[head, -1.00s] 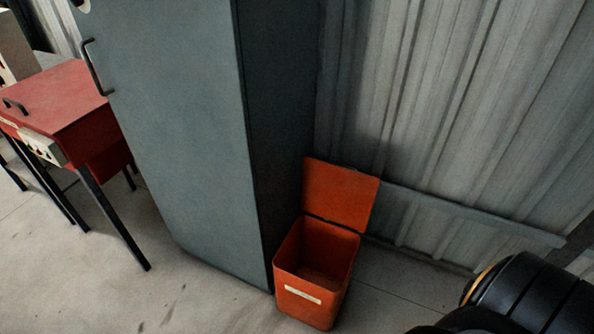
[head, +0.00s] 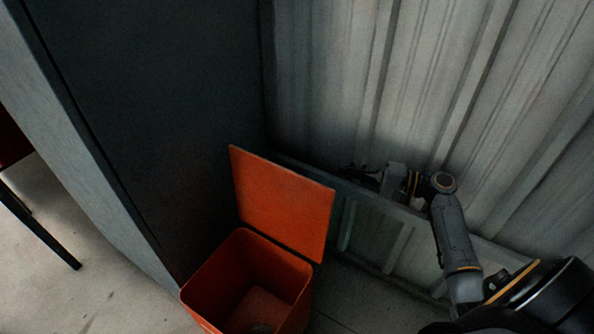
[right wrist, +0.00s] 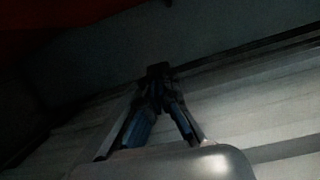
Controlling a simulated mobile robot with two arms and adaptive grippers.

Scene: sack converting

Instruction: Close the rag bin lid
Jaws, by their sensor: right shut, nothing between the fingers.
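The orange rag bin (head: 205,288) stands on the floor beside the tall grey cabinet, its top open. Its orange lid (head: 285,203) is swung up and leans back toward the wall. Something small and dark lies inside the bin at the bottom edge of the head view. My right gripper (head: 350,172) is behind the lid's right upper edge, close to the wall; its tips are dark and partly hidden there. In the right wrist view my right gripper (right wrist: 158,72) is shut and empty, with a dark red surface, likely the lid (right wrist: 60,22), at the upper left. My left gripper is not seen.
The tall grey cabinet (head: 150,110) rises directly left of the bin. The corrugated metal wall (head: 430,80) with a horizontal rail (head: 395,208) stands behind. A dark table leg (head: 40,232) shows at far left. Bare floor (head: 100,285) lies in front of the cabinet.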

